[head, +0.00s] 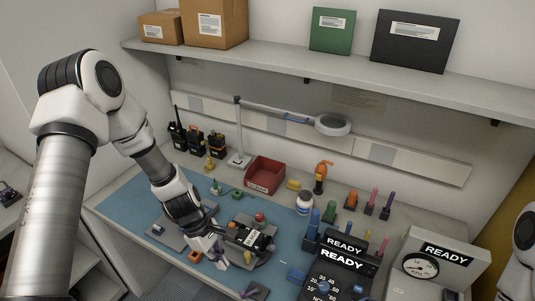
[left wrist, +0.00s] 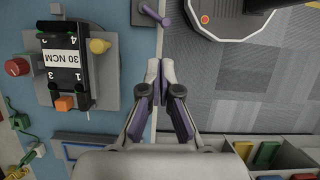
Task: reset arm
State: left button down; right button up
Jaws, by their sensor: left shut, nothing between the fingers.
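My left arm comes in from the left in the head view and reaches down over the blue mat (head: 129,202). My left gripper (head: 218,262) is shut and empty, above the front part of the workbench. In the left wrist view its fingertips (left wrist: 160,70) meet, over the bench's front edge with the floor beside it. A black device labelled 30 NCM (left wrist: 62,58) sits on a grey fixture beside the gripper, apart from it; the device also shows in the head view (head: 250,236). Part of my right arm shows at the right edge of the head view; its gripper is out of view.
A red bin (head: 265,175), a magnifier lamp (head: 333,124) and several radios (head: 195,141) stand at the back. Black READY units (head: 336,268) and a gauge box (head: 440,262) stand at right. A shelf (head: 290,68) with boxes runs above. Grey floor (left wrist: 245,85) lies beyond the bench edge.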

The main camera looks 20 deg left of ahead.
pick_arm(q)
jog(key=shift+a, duration=0.1)
jog(key=s+d+f+m+g+y+b, duration=0.2)
jog(key=s+f+m+b, duration=0.35)
jog(key=s+f, duration=0.55)
jog(key=s+d+f+m+g+y+b, duration=0.15)
jog(key=s+f+m+b, duration=0.4)
jog(key=s+f, duration=0.55)
jog(key=w+m+t, duration=0.1)
jog(key=m, duration=0.1)
jog(key=w+r+m+t, duration=0.1)
jog(key=w+m, duration=0.1)
jog(key=w+m+t+p, duration=0.1)
jog(key=m, duration=0.1)
jog(key=shift+w+d+r+t+y, duration=0.2)
jog(key=shift+d+t+y, duration=0.05)
jog(key=shift+t+y, duration=0.1)
jog(key=shift+w+d, duration=0.1)
